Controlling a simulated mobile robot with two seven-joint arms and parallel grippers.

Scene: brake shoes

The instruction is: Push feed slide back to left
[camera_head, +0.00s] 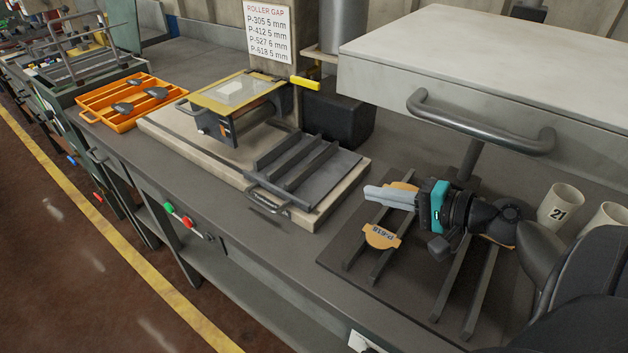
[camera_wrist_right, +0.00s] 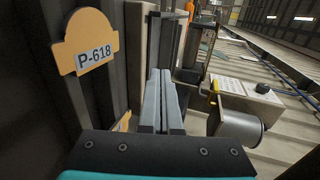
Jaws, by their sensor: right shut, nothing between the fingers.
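The feed slide (camera_head: 335,177) looks to be the dark ribbed plate with a bar handle (camera_head: 265,197) on its front edge. It sits at the right end of the pale base (camera_head: 160,131), right of the roller unit (camera_head: 240,93) with its yellow-framed window. My right gripper (camera_head: 368,192) is shut and empty, to the right of the slide and apart from it, over a dark rack. Its pale fingers point left in the head view; they also show pressed together in the wrist view (camera_wrist_right: 163,78). My left gripper is not in view.
The dark rack (camera_head: 340,250) holds a tan P-618 piece (camera_head: 381,237), also large in the wrist view (camera_wrist_right: 84,42). A grey cabinet with a handle (camera_head: 480,125) overhangs behind my gripper. A cup marked 21 (camera_head: 560,208) stands right. An orange tray (camera_head: 105,117) lies far left.

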